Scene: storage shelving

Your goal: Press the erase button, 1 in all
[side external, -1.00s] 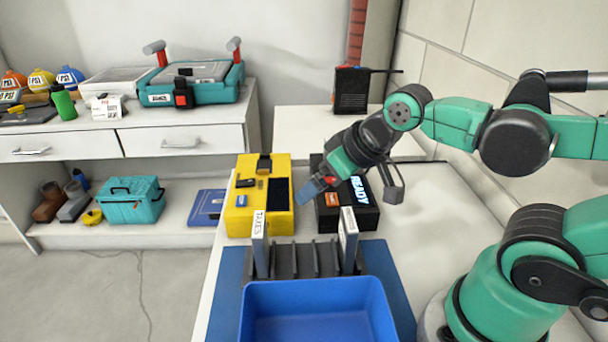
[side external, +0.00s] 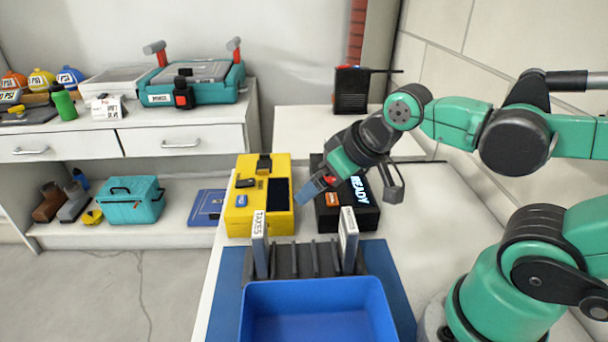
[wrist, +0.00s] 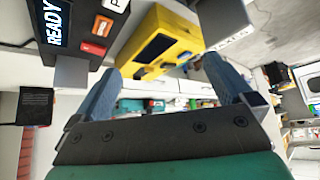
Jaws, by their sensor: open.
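A black box (side external: 343,219) with a lit READY display (side external: 360,190) stands on the white table beneath my gripper (side external: 349,192). In the wrist view the black box shows the READY display (wrist: 53,22), an orange button (wrist: 102,26), a red-orange button (wrist: 93,48) and a white key (wrist: 117,5). I cannot read which of these is the erase button. My gripper (wrist: 163,67) is open, with nothing between its blue fingers. One finger hangs between the black box and the yellow box, hiding part of the black box in the side view.
A yellow box (side external: 243,222) with a dark screen stands left of the black box. In front are a grey rack (side external: 300,258) holding upright binders and a blue bin (side external: 312,294). The table right of the black box is clear. A wall stands further right.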

